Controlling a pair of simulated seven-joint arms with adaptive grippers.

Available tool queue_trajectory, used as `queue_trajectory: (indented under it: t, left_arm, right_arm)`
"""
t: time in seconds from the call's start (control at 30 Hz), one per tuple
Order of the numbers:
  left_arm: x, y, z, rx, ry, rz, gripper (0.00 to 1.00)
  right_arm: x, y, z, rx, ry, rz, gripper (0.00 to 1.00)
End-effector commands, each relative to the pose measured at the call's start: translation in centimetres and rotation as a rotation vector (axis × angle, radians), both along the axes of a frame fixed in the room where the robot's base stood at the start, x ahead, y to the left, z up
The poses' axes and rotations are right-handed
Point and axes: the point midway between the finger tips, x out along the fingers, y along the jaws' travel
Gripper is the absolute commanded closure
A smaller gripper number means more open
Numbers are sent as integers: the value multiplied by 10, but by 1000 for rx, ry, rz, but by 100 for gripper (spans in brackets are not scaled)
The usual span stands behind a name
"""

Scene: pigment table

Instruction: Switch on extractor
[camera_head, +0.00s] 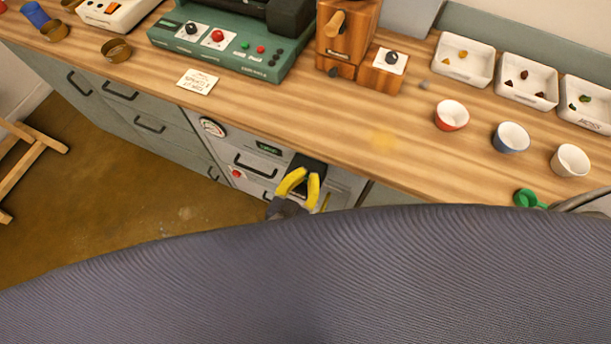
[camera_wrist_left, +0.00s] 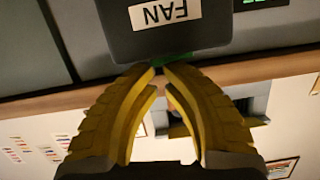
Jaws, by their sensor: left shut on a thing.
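A dark box with a white FAN label (camera_wrist_left: 168,12) fills the top of the left wrist view. It also shows as a dark block (camera_head: 308,164) on the front of the bench, under the wooden edge, in the head view. My left gripper, with yellow fingers (camera_head: 302,178), is at this box. In the left wrist view its fingertips (camera_wrist_left: 157,68) come together at the box's edge, on a small green part (camera_wrist_left: 176,58). Most of what they hold is hidden between them. My right gripper is not in view.
The wooden worktop (camera_head: 330,115) lies just above the gripper. Nearby on the bench front are a drawer handle (camera_head: 255,166), a round gauge (camera_head: 212,127) and a red button (camera_head: 236,173). Bowls, including a red one (camera_head: 452,116), stand on the worktop. A ribbed dark surface hides the lower head view.

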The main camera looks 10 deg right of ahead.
Motion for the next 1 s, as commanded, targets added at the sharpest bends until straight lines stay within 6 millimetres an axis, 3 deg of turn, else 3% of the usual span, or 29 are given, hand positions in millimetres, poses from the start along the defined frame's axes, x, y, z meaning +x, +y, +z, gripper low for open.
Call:
queue_trajectory:
  t: [1.0]
  left_arm:
    - [-2, -1, -6, 4, 9, -2, 100]
  right_arm:
    - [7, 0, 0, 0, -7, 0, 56]
